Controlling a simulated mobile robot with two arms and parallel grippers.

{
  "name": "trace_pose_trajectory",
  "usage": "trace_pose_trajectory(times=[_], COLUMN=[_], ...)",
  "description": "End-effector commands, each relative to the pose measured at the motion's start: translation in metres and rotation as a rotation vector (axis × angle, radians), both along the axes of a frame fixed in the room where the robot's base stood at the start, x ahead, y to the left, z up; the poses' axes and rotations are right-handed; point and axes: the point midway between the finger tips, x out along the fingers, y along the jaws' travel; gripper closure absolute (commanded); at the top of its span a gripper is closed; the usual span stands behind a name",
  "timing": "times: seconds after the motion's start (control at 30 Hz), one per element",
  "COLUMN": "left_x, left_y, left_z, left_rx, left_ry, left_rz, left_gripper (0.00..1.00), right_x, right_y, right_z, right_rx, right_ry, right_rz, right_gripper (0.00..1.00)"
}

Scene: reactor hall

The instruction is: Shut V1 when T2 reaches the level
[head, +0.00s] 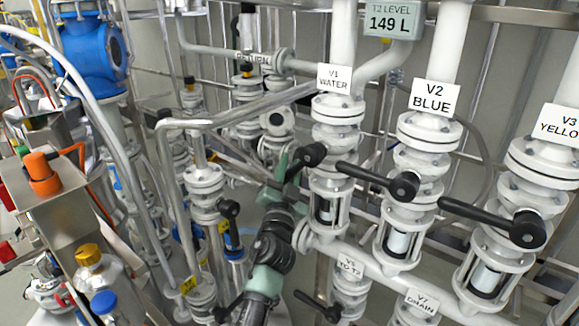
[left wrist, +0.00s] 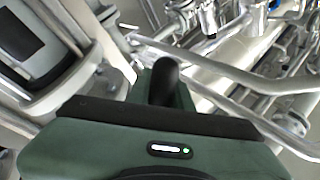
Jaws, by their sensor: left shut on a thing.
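The V1 valve stands under its white sign "V1 WATER" (head: 334,78). Its black lever (head: 313,154) juts out toward the left and toward me. My left gripper (head: 292,167), grey-green, is shut on this lever. In the left wrist view the dark rounded lever end (left wrist: 164,80) stands up at the gripper's edge; the fingertips are mostly hidden there. The T2 level display (head: 393,22) reads 149 L. The T2 tank itself is not recognisable in view. My right gripper is not in view.
The V2 lever (head: 378,180) and V3 lever (head: 495,222) point left, close to the right of V1. Below are the V6 sign (head: 350,266) and V7 drain sign (head: 421,302). A grey bent pipe (head: 235,115) runs left of V1. Pipes crowd the space around my arm.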

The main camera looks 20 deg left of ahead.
Motion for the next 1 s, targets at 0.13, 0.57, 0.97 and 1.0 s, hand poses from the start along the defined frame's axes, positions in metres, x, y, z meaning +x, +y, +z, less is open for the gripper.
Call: trace_pose_trajectory(times=[0.13, 0.57, 0.97, 1.0], left_x=[0.000, 0.004, 0.007, 0.007], left_y=[0.001, 0.013, 0.023, 0.023], left_z=[0.000, 0.018, 0.056, 0.059], left_rx=[0.008, 0.216, 0.553, 0.582], left_ry=[-0.003, -0.082, -0.205, -0.216], left_rz=[0.000, 0.002, 0.004, 0.005], left_gripper=[1.00, 1.00, 1.00, 1.00], right_x=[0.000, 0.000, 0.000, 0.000], right_y=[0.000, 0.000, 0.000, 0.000], right_z=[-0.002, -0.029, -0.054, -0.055], right_rx=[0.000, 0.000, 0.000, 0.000], right_ry=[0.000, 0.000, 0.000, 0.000], right_rz=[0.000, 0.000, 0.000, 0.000], right_gripper=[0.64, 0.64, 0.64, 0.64])
